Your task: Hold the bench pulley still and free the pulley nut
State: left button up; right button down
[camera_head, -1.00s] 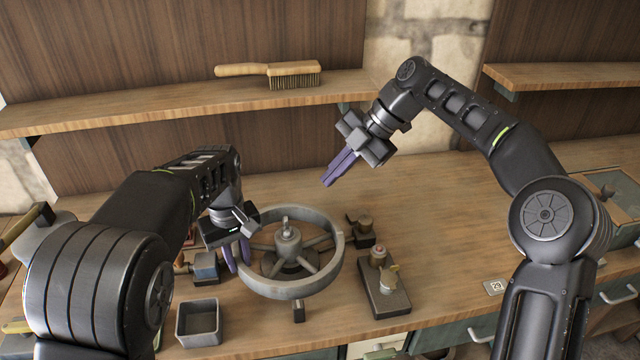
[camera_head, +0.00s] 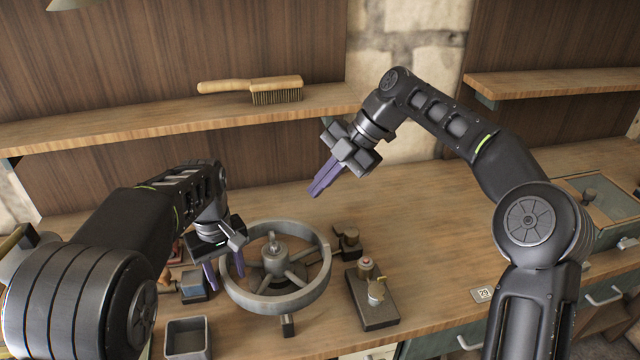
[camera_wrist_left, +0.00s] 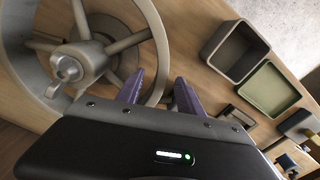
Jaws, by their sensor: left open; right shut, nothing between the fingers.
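The grey spoked bench pulley (camera_head: 315,292) stands on the bench, with its hub and nut (camera_head: 272,243) at the centre. The hub and nut also show in the left wrist view (camera_wrist_left: 68,68), with a small lever-like piece beside them. My left gripper (camera_head: 225,272) is open at the pulley's left rim. In the left wrist view its purple fingers (camera_wrist_left: 158,88) stand apart, with the rim passing between them; I cannot tell whether either touches it. My right gripper (camera_head: 314,192) is shut and empty, above the bench behind and right of the pulley.
A dark block with a red-topped post and a brass-coloured part (camera_head: 372,312) stands right of the pulley. A smaller fixture (camera_head: 348,240) is behind it. An open grey bin (camera_head: 188,340) sits front left. A brush (camera_head: 250,88) lies on the shelf.

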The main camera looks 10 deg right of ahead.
pick_arm(q)
notch_tip(320, 180, up, 6)
jog(key=p, duration=0.4)
jog(key=shift+a+r+p, duration=0.1)
jog(key=shift+r+p, duration=0.05)
jog(key=shift+p, duration=0.15)
jog(key=shift+r, duration=0.3)
notch_tip(320, 180, up, 7)
jog(key=b, duration=0.1)
